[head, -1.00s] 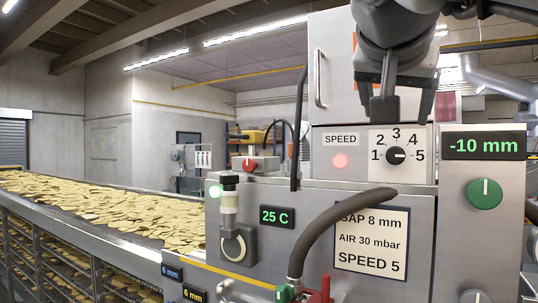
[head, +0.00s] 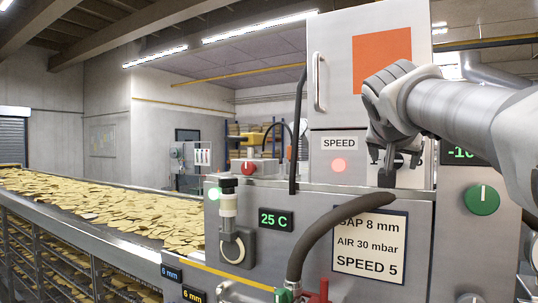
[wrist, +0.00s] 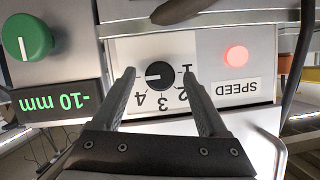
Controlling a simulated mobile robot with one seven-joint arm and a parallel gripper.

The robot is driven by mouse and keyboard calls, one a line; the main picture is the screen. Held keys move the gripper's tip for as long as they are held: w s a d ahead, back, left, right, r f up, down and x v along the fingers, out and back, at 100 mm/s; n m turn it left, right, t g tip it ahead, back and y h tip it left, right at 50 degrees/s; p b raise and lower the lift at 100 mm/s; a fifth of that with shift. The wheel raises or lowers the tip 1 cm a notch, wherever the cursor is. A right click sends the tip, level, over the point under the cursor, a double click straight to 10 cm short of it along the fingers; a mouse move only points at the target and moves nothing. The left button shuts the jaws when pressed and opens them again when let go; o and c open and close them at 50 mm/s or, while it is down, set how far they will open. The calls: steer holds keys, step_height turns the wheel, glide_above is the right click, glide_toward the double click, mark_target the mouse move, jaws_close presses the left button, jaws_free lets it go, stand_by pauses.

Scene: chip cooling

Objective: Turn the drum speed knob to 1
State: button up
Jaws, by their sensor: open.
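The drum speed knob (wrist: 160,75) is a round black knob on a white dial plate (wrist: 150,46) with numbers 1 to 5. The wrist view is upside down; the knob's white pointer is turned left there, opposite the 1 and towards the 5's side. The 5 is hidden behind a finger. My gripper (wrist: 158,76) is open. Its two fingers appear on either side of the knob, with gaps to it; how deep they reach is unclear. In the head view my gripper (head: 400,170) covers most of the dial. The SPEED label (head: 339,143) is beside it.
A pink-red lamp (wrist: 236,57) is next to the dial. A green knob (wrist: 28,36) and a -10 mm display (wrist: 42,103) are on the neighbouring panel. A dark hose (head: 335,225) curves below the dial, before a sign reading SPEED 5 (head: 367,265).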

jaws_close()
stand_by(0.4)
steer(key=shift+w, duration=0.1)
steer(key=shift+w+a+f+n+g+h+b, duration=0.15)
steer(key=shift+n+g+h+b, duration=0.4)
steer(key=shift+n+h, duration=1.15)
steer(key=shift+a+f+n+g+h+b, duration=0.15)
steer(key=shift+n+h+b, duration=0.75)
steer(key=shift+n, duration=1.75)
steer(key=shift+w+a+n+g+h+b, duration=0.1)
steer(key=shift+n+g+h+b, duration=0.3)
steer(key=shift+n+h+b, duration=1.15)
steer(key=shift+n+y+p, duration=0.35)
steer(key=shift+n+p, duration=0.35)
steer(key=shift+p, duration=0.15)
jaws_free()
